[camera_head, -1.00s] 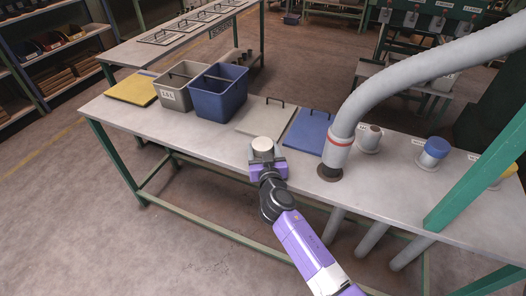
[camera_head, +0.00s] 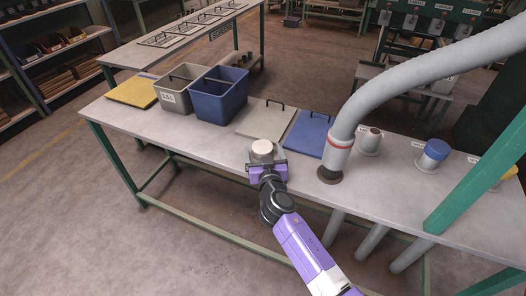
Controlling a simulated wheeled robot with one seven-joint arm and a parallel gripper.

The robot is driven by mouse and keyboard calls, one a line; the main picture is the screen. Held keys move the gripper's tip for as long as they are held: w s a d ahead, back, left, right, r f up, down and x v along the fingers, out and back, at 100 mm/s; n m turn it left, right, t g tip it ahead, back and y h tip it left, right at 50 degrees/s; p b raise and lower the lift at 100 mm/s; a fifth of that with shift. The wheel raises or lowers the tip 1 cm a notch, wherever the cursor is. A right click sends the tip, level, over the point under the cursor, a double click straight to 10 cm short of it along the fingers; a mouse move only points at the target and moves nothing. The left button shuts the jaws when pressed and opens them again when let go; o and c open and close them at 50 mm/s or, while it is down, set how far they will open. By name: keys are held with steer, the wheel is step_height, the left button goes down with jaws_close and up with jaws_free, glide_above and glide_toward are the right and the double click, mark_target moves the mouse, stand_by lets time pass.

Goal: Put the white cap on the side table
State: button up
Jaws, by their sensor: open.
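The white cap (camera_head: 261,147) is a short round piece with a pale top, at the front edge of the long grey bench (camera_head: 205,143). My gripper (camera_head: 264,158) is at the cap, reaching in from the front, with its jaws open. The jaws and the cap's lower part overlap in this view, so I cannot tell whether they touch. A second table (camera_head: 150,52) with a green frame stands behind the bench at the back left. Several flat panels with handles lie on it. I cannot tell which table is the side table.
A blue bin (camera_head: 217,103), a grey bin (camera_head: 167,98) and a yellow panel (camera_head: 132,91) are on the bench's left. A grey lid (camera_head: 262,122) and blue lid (camera_head: 309,135) lie behind the cap. A thick hose (camera_head: 345,128) and green post (camera_head: 470,180) stand to the right.

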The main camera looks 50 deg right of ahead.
steer(key=v, duration=1)
steer(key=shift+a+b, duration=0.15)
steer(key=shift+b, duration=0.2)
steer(key=shift+v, duration=0.9)
steer(key=s+a+f+n+t+y, duration=0.1)
steer(key=s+a+n+y, duration=0.15)
steer(key=s+a, duration=0.5)
steer(key=s+a+f+n+y, duration=0.1)
steer(key=s+a+f+y, duration=0.1)
steer(key=s+a+y, duration=0.5)
steer(key=s+a+r+n, duration=0.2)
steer(key=s+r, duration=0.3)
steer(key=s, duration=0.3)
steer(key=s+a+r+n+t, duration=0.1)
steer(key=s+a+r+n, duration=0.1)
steer(key=s+r, duration=0.3)
steer(key=s, duration=0.3)
steer(key=shift+r+y, duration=0.1)
steer(key=shift+y, duration=0.15)
